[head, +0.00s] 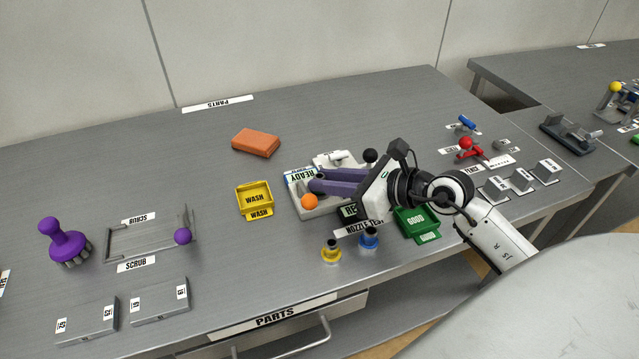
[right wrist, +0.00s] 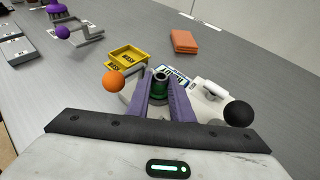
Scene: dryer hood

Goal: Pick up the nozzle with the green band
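The nozzle with the green band (right wrist: 160,77) shows in the right wrist view between the two purple fingers of my right gripper (right wrist: 161,88). It seems upright, with a dark open top. The fingers lie on both sides of it; I cannot tell whether they touch it. In the head view my right gripper (head: 313,179) reaches left over the grey READY station (head: 306,211), and its fingers and body hide the nozzle. My left gripper is not in view.
An orange ball (head: 309,202) and a black ball (head: 370,156) flank the fingers. A yellow nozzle (head: 331,250) and a blue nozzle (head: 369,238) stand nearer the front edge. The yellow WASH tray (head: 268,191) is left, the green GOOD tray (head: 407,222) right. An orange sponge-like block (head: 256,142) lies behind.

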